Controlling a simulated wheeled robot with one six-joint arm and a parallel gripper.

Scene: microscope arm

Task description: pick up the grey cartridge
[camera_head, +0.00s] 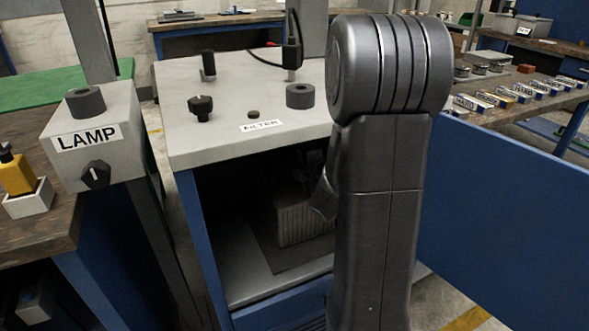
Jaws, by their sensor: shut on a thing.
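The grey cartridge (297,222) is a pleated block inside the dark open compartment of the cabinet. It is upright, above or on a grey plate on the compartment floor; I cannot tell whether it touches the plate. My gripper (318,200) is at the cartridge's right side and is shut on it. Only one finger shows; the rest of the gripper and the cartridge's right edge are hidden behind my own arm.
The cabinet top (225,125) carries knobs, a black plug with a cable and a FILTER label. A LAMP box (98,140) stands at the left. A blue panel (500,220) stands at the right. A shelf with several small labelled boxes (500,97) is behind it.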

